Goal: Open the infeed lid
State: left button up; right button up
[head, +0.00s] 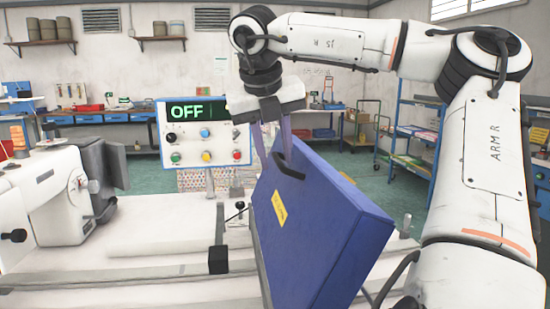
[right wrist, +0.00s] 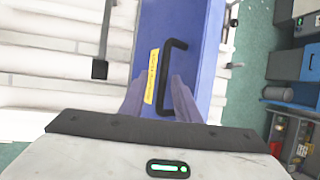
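The infeed lid is a large blue box-like cover (head: 330,215) that stands tilted up over the white machine bed. It has a black handle (head: 288,172) near its upper edge and a yellow label (head: 279,208). My right gripper (head: 273,158) reaches down from above at the handle. Its two purple fingers are apart. In the right wrist view the blue lid (right wrist: 205,30) lies ahead, and the black handle (right wrist: 167,75) shows between the spread fingers of my right gripper (right wrist: 160,85). I cannot tell whether a finger touches the handle. My left gripper is not in view.
A control panel (head: 240,143) reading OFF stands behind the lid. A white sewing machine (head: 50,195) is at the left on the white bed (head: 160,235). A small lever with a black knob (head: 239,206) stands left of the lid. A blue shelf rack (head: 412,140) is at the back right.

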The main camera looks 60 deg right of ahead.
jog(key=v, duration=0.9)
jog(key=shift+a, duration=0.2)
